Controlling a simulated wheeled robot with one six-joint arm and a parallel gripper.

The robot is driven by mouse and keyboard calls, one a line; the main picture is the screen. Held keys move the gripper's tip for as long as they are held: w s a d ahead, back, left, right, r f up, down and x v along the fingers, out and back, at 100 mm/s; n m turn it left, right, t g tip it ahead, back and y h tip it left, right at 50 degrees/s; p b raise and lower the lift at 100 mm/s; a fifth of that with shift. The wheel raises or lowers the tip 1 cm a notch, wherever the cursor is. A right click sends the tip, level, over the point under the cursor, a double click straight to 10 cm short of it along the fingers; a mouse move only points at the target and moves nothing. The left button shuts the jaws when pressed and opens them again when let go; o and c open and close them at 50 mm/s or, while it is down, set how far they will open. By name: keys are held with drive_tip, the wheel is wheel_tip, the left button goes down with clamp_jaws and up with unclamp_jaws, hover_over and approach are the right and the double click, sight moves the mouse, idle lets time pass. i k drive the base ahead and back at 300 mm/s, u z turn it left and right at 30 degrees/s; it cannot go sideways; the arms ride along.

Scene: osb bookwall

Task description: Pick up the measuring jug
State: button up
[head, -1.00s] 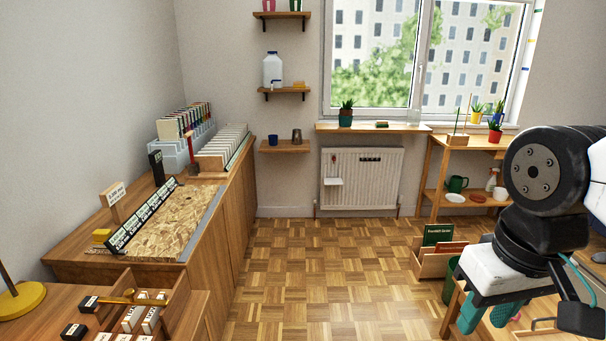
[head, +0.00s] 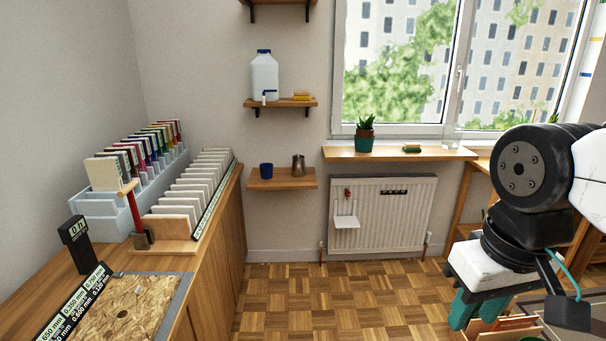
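A small grey metal jug or cup (head: 298,165) stands upright on the low wall shelf, right of a blue cup. A clear glass vessel (head: 449,149) stands on the window sill shelf. I cannot tell for sure which of these is the measuring jug. My gripper (head: 478,312) shows teal fingers at the lower right, far from both vessels and nearer to me. How wide its fingers stand apart is not clear, and I see nothing held in it.
The low shelf (head: 266,184) also holds the blue cup (head: 266,170). Above it a shelf (head: 285,104) carries a white canister (head: 264,76). A radiator (head: 400,215) is to the right. A wooden cabinet with card racks runs along the left. The parquet floor (head: 300,300) ahead is clear.

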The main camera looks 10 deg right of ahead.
sight(453, 131)
drive_tip(key=i, duration=3.5)
drive_tip(key=z, duration=1.4)
